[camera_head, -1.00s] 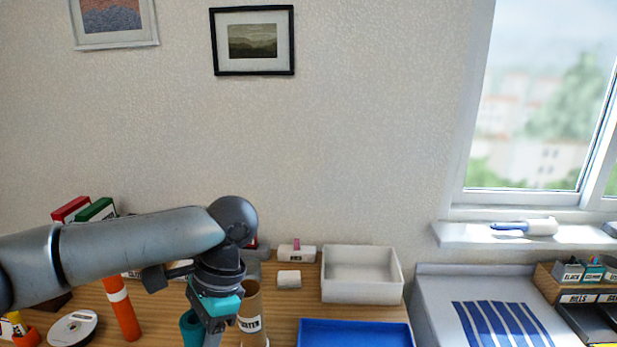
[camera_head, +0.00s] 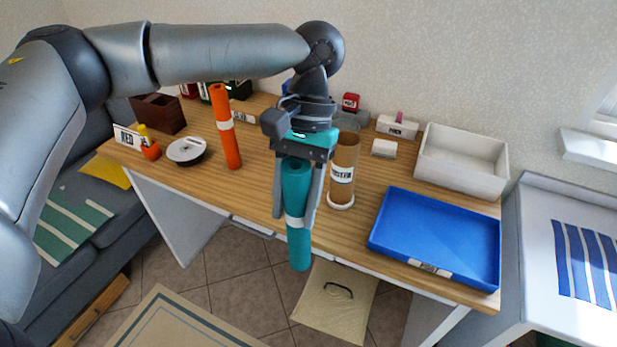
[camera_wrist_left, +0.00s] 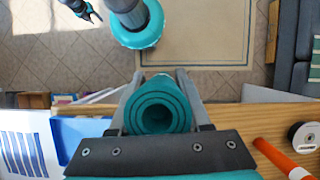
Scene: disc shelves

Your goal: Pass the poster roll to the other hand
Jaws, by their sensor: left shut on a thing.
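The poster roll is a teal tube (camera_head: 297,188) with a pale band, held upright in front of the desk's front edge in the head view. My left gripper (camera_head: 294,218) is shut on it from above, one finger on each side. The left wrist view looks down on the roll's open spiral end (camera_wrist_left: 160,112) between the fingers. My right gripper (camera_wrist_left: 91,15) shows small at the top left of the left wrist view, empty and apart from the roll, its fingers seeming spread. It is outside the head view.
The wooden desk (camera_head: 262,222) holds an orange roll (camera_head: 225,130), a brown labelled tube (camera_head: 345,160), a blue tray (camera_head: 435,235) and a white bin (camera_head: 462,160). A disc spindle (camera_head: 187,150) stands at left.

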